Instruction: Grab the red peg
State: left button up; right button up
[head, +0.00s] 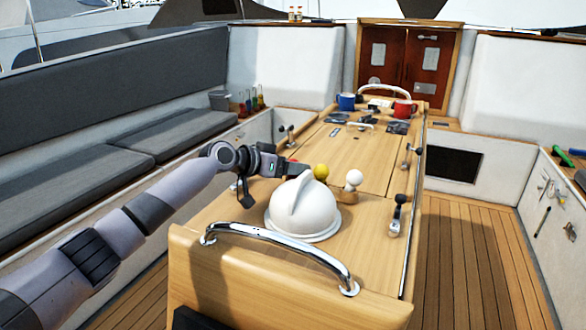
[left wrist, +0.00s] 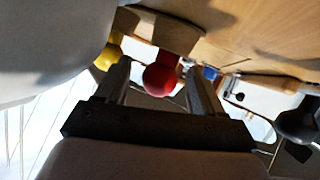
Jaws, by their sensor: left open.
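The red peg (left wrist: 161,79) has a round head and stands in a wooden block (left wrist: 150,25), seen upside down in the left wrist view. My left gripper (left wrist: 157,72) is open, with one finger on each side of the red head and a gap visible beside it. In the head view my left gripper (head: 285,167) reaches in from the left, and only a little of the red peg (head: 296,169) shows beside it. A yellow peg (head: 321,171) and a white peg (head: 354,177) stand to the right. My right gripper is not in view.
A white domed object (head: 302,212) stands just in front of the pegs on the wooden table (head: 230,215). A metal handrail (head: 285,252) crosses the near end. A blue mug (head: 346,102) and a red mug (head: 403,108) stand at the far end.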

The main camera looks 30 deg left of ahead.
pick_arm(q)
jog(key=shift+w+d+f, duration=0.15)
jog(key=shift+w+d, duration=0.1)
jog(key=shift+w, duration=0.2)
jog(key=shift+c, duration=0.3)
jog(key=c, duration=1.1)
jog(key=shift+o, duration=0.2)
